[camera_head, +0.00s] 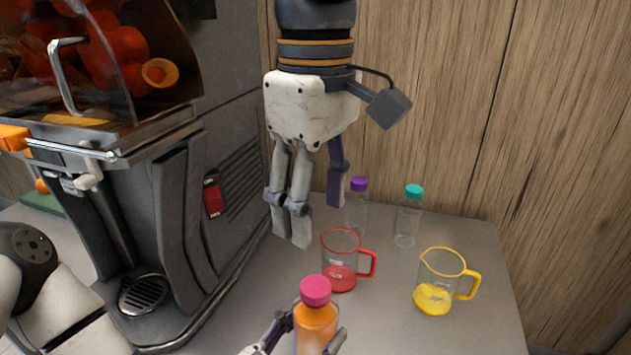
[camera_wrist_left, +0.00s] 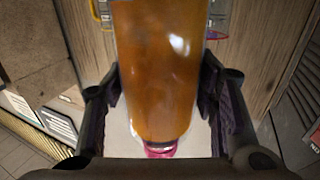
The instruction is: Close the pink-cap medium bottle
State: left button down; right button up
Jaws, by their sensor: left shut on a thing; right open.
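The pink-cap medium bottle (camera_head: 316,322) is filled with orange juice and stands upright at the bottom of the head view. Its pink cap (camera_head: 315,290) sits on top; I cannot tell how tightly it is seated. My left gripper (camera_head: 312,337) is shut around the bottle body, with a finger on each side. In the left wrist view the orange bottle body (camera_wrist_left: 155,65) fills the space between the fingers (camera_wrist_left: 160,95). My right gripper (camera_head: 313,215) is open and empty, pointing down, above and behind the bottle, apart from the cap.
A red-handled jug (camera_head: 340,272) stands just behind the bottle, and a yellow-handled jug (camera_head: 436,290) stands to its right. Bottles with purple (camera_head: 359,184) and teal (camera_head: 414,191) caps stand farther back. The juicer (camera_head: 165,190) fills the left. Table at front right is clear.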

pick_arm(q)
jog(key=c, duration=0.6)
grip_release()
jog(key=v, duration=1.2)
